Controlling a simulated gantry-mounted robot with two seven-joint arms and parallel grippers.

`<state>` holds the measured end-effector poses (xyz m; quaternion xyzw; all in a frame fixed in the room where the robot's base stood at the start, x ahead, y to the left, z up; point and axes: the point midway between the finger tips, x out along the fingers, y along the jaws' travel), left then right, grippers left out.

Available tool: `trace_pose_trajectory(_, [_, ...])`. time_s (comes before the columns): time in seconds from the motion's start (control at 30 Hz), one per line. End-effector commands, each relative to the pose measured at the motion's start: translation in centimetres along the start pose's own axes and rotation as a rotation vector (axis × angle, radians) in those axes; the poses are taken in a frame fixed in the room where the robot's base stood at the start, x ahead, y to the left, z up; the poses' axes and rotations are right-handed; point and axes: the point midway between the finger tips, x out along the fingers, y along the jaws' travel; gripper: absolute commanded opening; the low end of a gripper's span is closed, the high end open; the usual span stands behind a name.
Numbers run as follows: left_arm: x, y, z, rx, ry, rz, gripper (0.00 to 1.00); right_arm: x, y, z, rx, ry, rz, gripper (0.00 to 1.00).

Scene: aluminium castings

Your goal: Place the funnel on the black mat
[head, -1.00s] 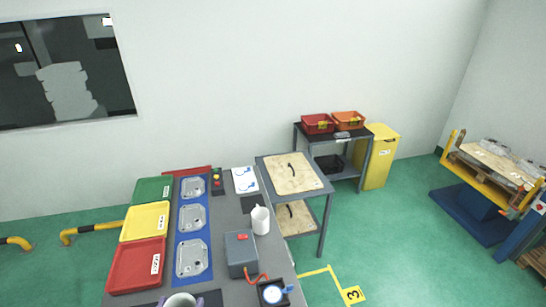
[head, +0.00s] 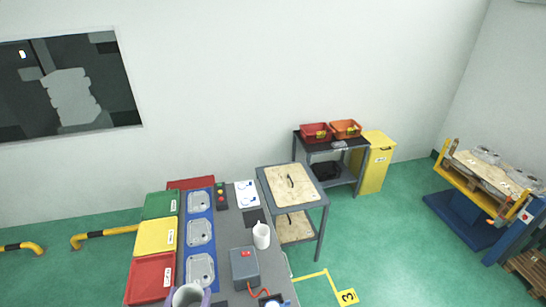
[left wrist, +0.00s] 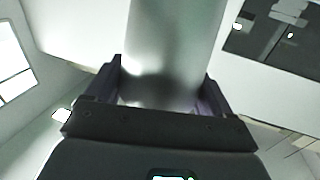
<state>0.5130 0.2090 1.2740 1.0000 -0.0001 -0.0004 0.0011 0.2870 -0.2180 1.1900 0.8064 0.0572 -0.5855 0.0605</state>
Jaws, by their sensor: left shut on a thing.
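The funnel is the pale grey, round-walled thing (head: 188,294) at the bottom edge of the head view. My left gripper (head: 191,298), with purple fingers, is shut on it. In the left wrist view the funnel (left wrist: 172,50) rises between the two fingers (left wrist: 160,95), and its far end runs out of the frame. The black mat (head: 254,217) is a small dark square on the grey bench, just behind the white mug. The part of the mat that shows is bare. The gripper is in front and to the left of it. My right gripper is not in view.
The white mug (head: 261,237) stands close to the mat's near side. A white sheet (head: 247,193) lies behind the mat. Blue strip (head: 190,238) with metal castings and coloured trays (head: 155,237) fill the bench's left.

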Motion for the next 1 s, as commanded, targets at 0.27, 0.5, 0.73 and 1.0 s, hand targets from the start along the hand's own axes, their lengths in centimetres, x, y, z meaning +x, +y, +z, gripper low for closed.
trace_pose_trajectory(0.27, [0.1,0.8,-0.3,0.003,0.001,0.031,0.48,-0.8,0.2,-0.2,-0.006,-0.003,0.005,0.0])
trace_pose_trajectory(0.5, [-0.6,6.5,3.2,0.002,-0.001,0.229,0.48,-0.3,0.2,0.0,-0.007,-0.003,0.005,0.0])
trace_pose_trajectory(0.73, [-0.6,17.1,9.1,0.0,0.008,0.556,0.48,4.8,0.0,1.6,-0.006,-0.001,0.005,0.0])
trace_pose_trajectory(1.0, [-0.3,26.5,11.6,0.003,0.009,0.856,0.48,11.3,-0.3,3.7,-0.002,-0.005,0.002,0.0])
